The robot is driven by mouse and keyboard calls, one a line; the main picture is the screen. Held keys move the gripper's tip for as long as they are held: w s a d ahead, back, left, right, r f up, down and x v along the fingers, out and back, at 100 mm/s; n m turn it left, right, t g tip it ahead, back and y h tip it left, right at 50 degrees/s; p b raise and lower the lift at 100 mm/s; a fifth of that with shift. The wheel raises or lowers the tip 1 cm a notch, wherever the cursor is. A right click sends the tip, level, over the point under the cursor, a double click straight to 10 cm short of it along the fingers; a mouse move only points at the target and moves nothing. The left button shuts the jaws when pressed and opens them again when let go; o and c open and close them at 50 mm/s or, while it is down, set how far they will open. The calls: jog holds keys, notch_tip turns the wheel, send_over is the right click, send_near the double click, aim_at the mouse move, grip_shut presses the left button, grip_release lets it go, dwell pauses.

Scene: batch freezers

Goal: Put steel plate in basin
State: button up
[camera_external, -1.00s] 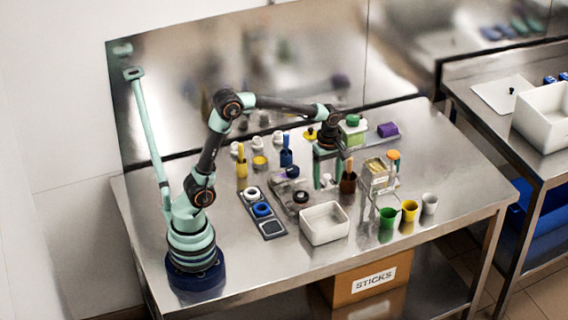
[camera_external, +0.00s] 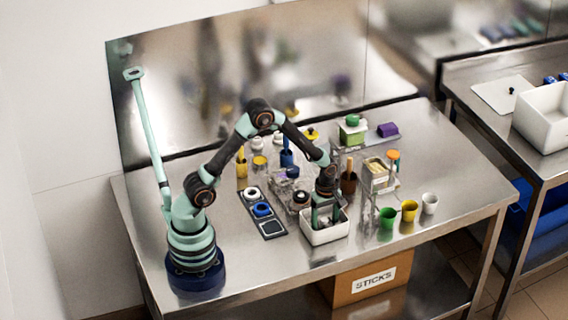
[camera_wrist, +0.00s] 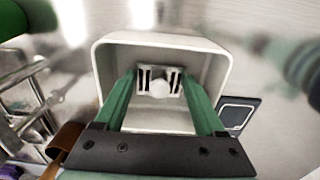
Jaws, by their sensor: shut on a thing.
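The basin is a white, open, square-cornered tub (camera_external: 325,238) near the front middle of the table; its rim and walls frame the wrist view (camera_wrist: 226,75). My gripper (camera_external: 323,218) is over the basin with its green fingers reaching down into the opening. In the wrist view my gripper (camera_wrist: 160,78) is shut on a small grey-white slotted piece, which I take to be the steel plate (camera_wrist: 158,88). The plate lies within the basin's outline there. Whether it touches the basin floor I cannot tell.
Green (camera_external: 387,218), yellow (camera_external: 409,211) and white (camera_external: 429,204) cups stand to the right. A brown cup (camera_external: 348,182) and a clear rack (camera_external: 379,176) stand behind. A dark tray with rings (camera_external: 262,210) lies left of the basin. The front right table is clear.

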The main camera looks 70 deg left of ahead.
aim_at(325, 220)
jog(key=shift+f, duration=0.25)
jog(key=shift+f, duration=0.1)
jog(key=o, duration=1.4)
notch_tip(325, 220, up, 12)
jog(key=f, duration=0.1)
jog(key=shift+s+r+m+t, duration=0.95)
jog(key=shift+s+r+m, duration=1.25)
jog(key=shift+m, duration=0.8)
jog(key=shift+s+r+m+t, duration=0.9)
jog(key=shift+s+r+m, duration=1.3)
jog(key=shift+m, duration=0.8)
jog(key=shift+s+r+m+t, duration=0.95)
jog(key=shift+s+r+m, duration=1.25)
jog(key=shift+m, duration=0.8)
